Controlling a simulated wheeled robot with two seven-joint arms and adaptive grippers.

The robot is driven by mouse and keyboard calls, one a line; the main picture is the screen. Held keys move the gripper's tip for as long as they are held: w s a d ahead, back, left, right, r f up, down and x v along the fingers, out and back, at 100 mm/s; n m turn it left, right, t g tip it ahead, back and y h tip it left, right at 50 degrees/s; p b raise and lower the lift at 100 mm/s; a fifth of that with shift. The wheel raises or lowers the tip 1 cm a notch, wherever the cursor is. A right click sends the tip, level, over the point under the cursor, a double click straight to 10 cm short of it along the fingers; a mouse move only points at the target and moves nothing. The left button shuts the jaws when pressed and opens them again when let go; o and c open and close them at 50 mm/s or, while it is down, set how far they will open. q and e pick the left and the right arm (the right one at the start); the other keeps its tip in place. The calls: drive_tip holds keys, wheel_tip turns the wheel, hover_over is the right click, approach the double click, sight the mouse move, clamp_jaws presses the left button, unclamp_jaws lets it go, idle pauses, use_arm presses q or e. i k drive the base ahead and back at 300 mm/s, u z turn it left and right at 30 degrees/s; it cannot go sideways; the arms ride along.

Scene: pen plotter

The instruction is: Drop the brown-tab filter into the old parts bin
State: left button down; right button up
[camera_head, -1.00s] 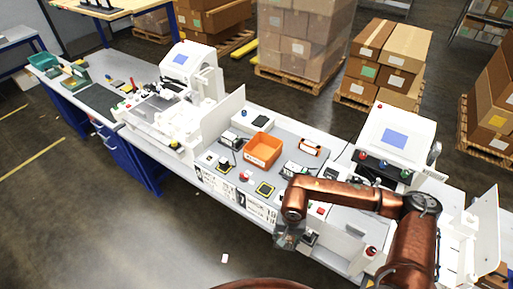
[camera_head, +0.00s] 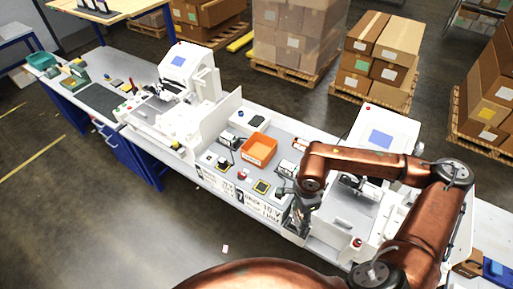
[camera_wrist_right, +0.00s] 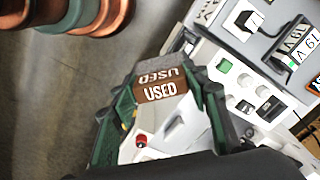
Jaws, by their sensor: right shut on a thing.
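My right gripper (camera_head: 300,225) is over the front edge of the bench, right of the orange bin. In the right wrist view its dark green fingers (camera_wrist_right: 160,105) are shut on the filter (camera_wrist_right: 160,88), a grey piece with a brown tab lettered USED. The filter cannot be made out in the head view. My left gripper is not in view.
White machines (camera_head: 190,80) and (camera_head: 385,130) stand left and right of the bench's middle. Small devices (camera_head: 262,187) sit around the orange bin. A teal bin (camera_head: 42,62) is at the far left end.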

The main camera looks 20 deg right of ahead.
sight(261, 157)
drive_tip(key=i, duration=1.45)
